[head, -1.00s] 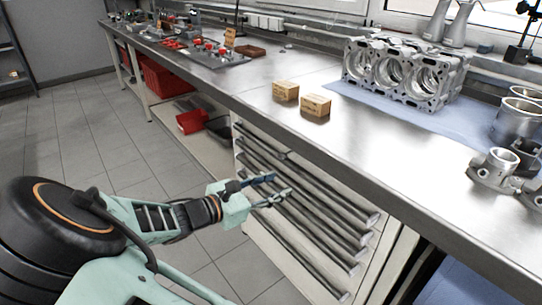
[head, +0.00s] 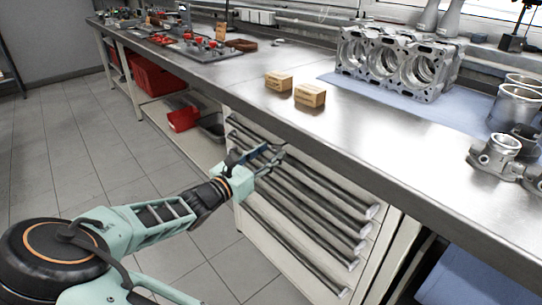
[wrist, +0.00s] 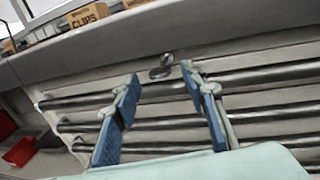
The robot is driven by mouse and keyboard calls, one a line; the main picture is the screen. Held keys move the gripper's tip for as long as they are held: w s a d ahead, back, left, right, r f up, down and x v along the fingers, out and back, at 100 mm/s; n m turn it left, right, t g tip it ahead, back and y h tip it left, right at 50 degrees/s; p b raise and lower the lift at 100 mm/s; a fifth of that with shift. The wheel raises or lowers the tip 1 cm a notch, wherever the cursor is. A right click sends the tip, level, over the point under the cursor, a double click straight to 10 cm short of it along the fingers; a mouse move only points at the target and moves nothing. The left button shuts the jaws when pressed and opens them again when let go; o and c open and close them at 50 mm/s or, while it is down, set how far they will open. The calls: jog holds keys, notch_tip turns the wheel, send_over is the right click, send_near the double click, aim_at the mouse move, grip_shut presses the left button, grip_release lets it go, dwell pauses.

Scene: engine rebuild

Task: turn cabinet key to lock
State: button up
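The grey drawer cabinet (head: 250,228) stands under the workbench, with long dark bar handles across its drawers. In the wrist view a small silver key (wrist: 160,73) sits at a round metal lock (wrist: 167,58) near the cabinet's top edge. My gripper (head: 272,154) is in front of the upper drawers. In the wrist view its blue fingers (wrist: 160,77) are wide apart, with the key showing between and beyond their tips. The fingers do not appear to touch the key. In the head view the key cannot be made out behind the gripper.
The metal workbench top (head: 225,75) overhangs the cabinet just above my gripper. Two small cardboard boxes (head: 310,96) and an engine block (head: 398,62) stand on it. Red bins (head: 183,118) sit on the lower shelf at left. The tiled floor in front is clear.

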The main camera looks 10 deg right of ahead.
jog(key=shift+w+d, duration=0.35)
jog(key=shift+d, duration=0.05)
jog(key=shift+c, duration=0.2)
grip_shut()
